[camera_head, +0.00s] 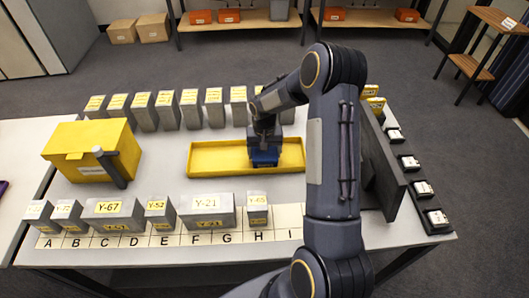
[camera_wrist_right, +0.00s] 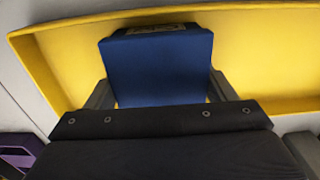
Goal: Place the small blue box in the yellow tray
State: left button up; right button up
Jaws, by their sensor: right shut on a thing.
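The small blue box (camera_head: 265,157) is in the head view, at the right part of the yellow tray (camera_head: 212,158). My right gripper (camera_head: 265,148) comes down from above and is shut on the blue box. In the right wrist view the blue box (camera_wrist_right: 158,65) sits between the two fingers of my right gripper (camera_wrist_right: 160,92), with the yellow tray (camera_wrist_right: 265,50) behind and around it. I cannot tell whether the box touches the tray floor. My left gripper is not in view.
A yellow case (camera_head: 90,150) with a dark handle stands left of the tray. Grey labelled boxes stand in a back row (camera_head: 166,110) and a front row (camera_head: 115,213) above a lettered strip (camera_head: 180,240). A dark upright panel (camera_head: 382,160) stands right of my arm.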

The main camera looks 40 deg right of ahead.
jog(key=o, duration=1.1)
jog(key=shift+f, duration=0.1)
jog(key=shift+r+p, duration=0.35)
jog(key=shift+r, duration=0.05)
jog(key=s+a+r+p, duration=0.1)
jog(key=r+p, duration=0.1)
jog(key=r, duration=0.5)
jog(key=s+a+r+t+p, duration=0.1)
jog(key=s+r+p, duration=0.15)
jog(key=r, duration=0.45)
jog(key=s+a+r+p, duration=0.1)
jog(key=r+p, duration=0.1)
jog(key=r, duration=0.5)
jog(key=s+a+r+n+t+y, duration=0.1)
jog(key=s+a+r, duration=0.1)
jog(key=s+a, duration=0.2)
jog(key=s+a+r+n+t+y, duration=0.1)
jog(key=s+a, duration=0.4)
jog(key=s, duration=0.5)
jog(key=s+a+r+n+t+y, duration=0.1)
jog(key=s+a+r+n+t, duration=0.1)
jog(key=s+a+r, duration=0.2)
jog(key=shift+s+a+r+n+t+y, duration=0.2)
jog(key=shift+s+r, duration=0.15)
jog(key=shift+s, duration=0.4)
jog(key=shift+s+a+r+n+t+y, duration=0.1)
jog(key=shift+s+r+y, duration=0.2)
jog(key=shift+s, duration=0.45)
